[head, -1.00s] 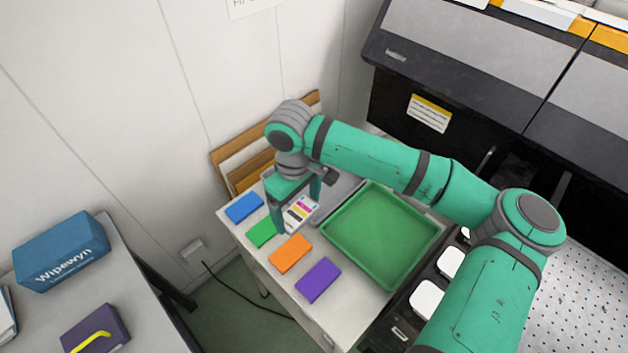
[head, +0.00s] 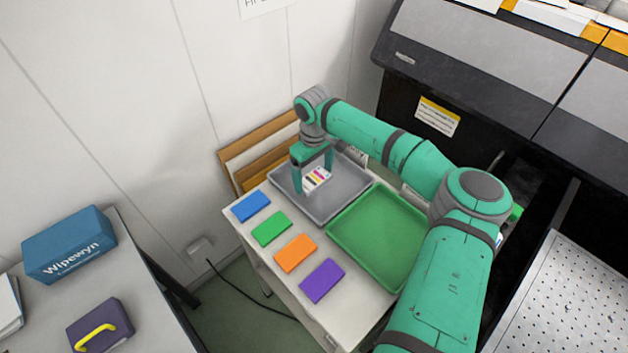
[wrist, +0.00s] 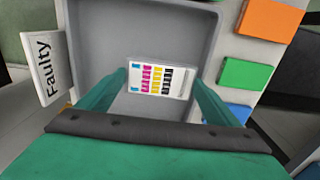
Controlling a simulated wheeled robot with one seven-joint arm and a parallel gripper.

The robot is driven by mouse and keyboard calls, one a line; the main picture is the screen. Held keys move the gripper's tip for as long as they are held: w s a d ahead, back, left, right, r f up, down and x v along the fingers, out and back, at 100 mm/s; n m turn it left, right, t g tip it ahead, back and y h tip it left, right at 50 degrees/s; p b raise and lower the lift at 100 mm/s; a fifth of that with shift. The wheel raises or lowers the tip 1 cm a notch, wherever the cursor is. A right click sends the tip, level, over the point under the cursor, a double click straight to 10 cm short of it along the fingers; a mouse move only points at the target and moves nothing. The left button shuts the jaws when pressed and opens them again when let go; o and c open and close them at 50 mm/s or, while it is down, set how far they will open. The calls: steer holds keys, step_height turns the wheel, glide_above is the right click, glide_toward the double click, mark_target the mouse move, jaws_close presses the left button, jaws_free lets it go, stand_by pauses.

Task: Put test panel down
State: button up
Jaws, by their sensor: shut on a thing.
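The test panel (head: 316,178) is a small white card with coloured print bars. My gripper (head: 314,182) is shut on it and holds it over the grey tray (head: 348,166) at the back of the table. In the wrist view the panel (wrist: 158,79) sits between the two green fingers (wrist: 160,88), with the grey tray (wrist: 105,25) around it in the picture. Whether the panel touches the tray floor cannot be told. A white sign reading "Faulty" (wrist: 45,65) stands beside the grey tray.
A green tray (head: 378,238) lies next to the grey one. Blue (head: 251,206), green (head: 272,229), orange (head: 295,253) and purple (head: 322,281) blocks line the table's left side. The wall and leaning boards (head: 235,165) are close behind. A large black machine (head: 450,100) stands at right.

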mark_target(314, 175)
steer(key=shift+w+f, duration=0.6)
steer(key=shift+f, duration=0.15)
steer(key=shift+w+f, duration=0.15)
steer(key=shift+f, duration=1.4)
steer(key=shift+f, duration=0.1)
steer(key=o, duration=1)
step_height(314, 175, up, 12)
steer(key=shift+r, duration=0.1)
